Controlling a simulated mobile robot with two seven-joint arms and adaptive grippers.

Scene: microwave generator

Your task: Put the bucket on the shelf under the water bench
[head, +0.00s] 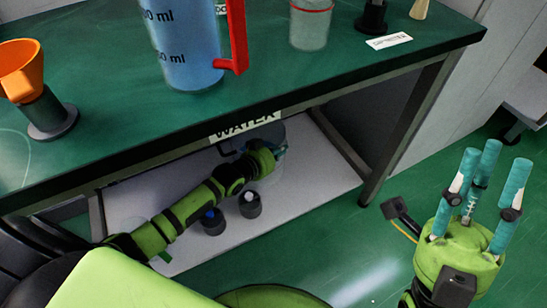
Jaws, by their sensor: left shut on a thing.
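The bench marked WATER (246,124) has a green top and a white lower shelf (318,178). My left arm reaches in under the bench top, and my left gripper (278,152) is low beneath the WATER label. It is shut on what looks like the grey bucket (298,132), which stands over or on the lower shelf. The bench edge and my gripper hide much of the bucket, so I cannot tell whether its base touches the shelf. My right gripper (480,185) is open and empty, fingers up, over the green floor at the right.
A large measuring jug (185,45) with a red handle, an orange cup (20,70) and a clear beaker (310,25) stand on the bench top. The bench leg (405,130) stands right of the shelf. Green floor is clear in front.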

